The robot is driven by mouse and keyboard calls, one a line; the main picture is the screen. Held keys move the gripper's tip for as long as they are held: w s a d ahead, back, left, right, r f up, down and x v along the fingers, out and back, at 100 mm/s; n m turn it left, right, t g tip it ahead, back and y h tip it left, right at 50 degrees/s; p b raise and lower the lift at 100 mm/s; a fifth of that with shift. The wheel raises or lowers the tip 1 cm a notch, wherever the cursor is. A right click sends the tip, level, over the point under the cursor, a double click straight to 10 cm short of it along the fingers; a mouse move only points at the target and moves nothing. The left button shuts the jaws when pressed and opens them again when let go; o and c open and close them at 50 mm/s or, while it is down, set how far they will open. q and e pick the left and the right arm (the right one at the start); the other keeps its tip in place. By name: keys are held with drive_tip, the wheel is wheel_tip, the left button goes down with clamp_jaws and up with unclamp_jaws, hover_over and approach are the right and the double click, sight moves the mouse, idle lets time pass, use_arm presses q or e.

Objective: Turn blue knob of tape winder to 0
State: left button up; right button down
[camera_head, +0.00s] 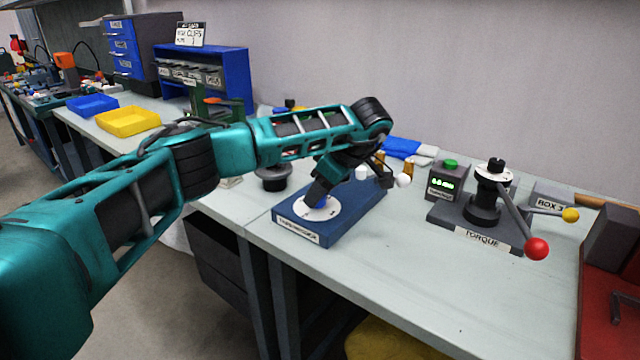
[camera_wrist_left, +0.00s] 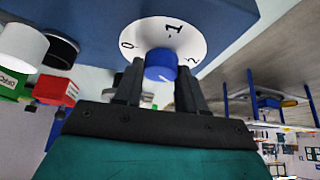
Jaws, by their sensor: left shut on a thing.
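The tape winder (camera_head: 350,215) is a dark blue box on the bench, with a front label and a white round dial (camera_head: 301,209). Its blue knob (camera_head: 322,203) is mostly covered by my left gripper (camera_head: 318,192), which reaches down from above. In the left wrist view the blue knob (camera_wrist_left: 160,64) sits between the two dark fingers, which are shut on it. The dial (camera_wrist_left: 197,38) there shows 0 at left, 1 at top and 2 at right. A small pale mark shows on the knob; I cannot tell which number it points to. My right gripper is not in view.
The torque device (camera_head: 480,225), with red-ended and yellow-ended levers, stands to the right. Behind the winder are a white knob (camera_head: 403,181) and a blue-and-white cloth (camera_head: 405,148). Yellow (camera_head: 128,122) and blue (camera_head: 92,105) trays lie at far left. The front right bench is clear.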

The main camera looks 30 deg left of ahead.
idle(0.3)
use_arm(q)
drive_tip(key=shift+r+n+g+p, duration=0.15)
drive_tip(key=shift+n+g+p, duration=0.3)
drive_tip(key=shift+n, duration=0.45)
drive_tip(key=shift+w+n+g, duration=0.1)
drive_tip(key=shift+n+g, duration=0.45)
drive_tip(key=shift+n, duration=0.55)
drive_tip(key=shift+w+f+n+g+h, duration=0.15)
drive_tip(key=shift+n+g+h, duration=0.3)
drive_tip(key=shift+n, duration=0.55)
drive_tip(key=shift+a+f+n+g, duration=0.1)
drive_tip(key=shift+n+g, duration=0.15)
drive_tip(key=shift+n, duration=0.15)
drive_tip(key=shift+n+b, duration=0.3)
drive_tip(key=shift+b, duration=0.05)
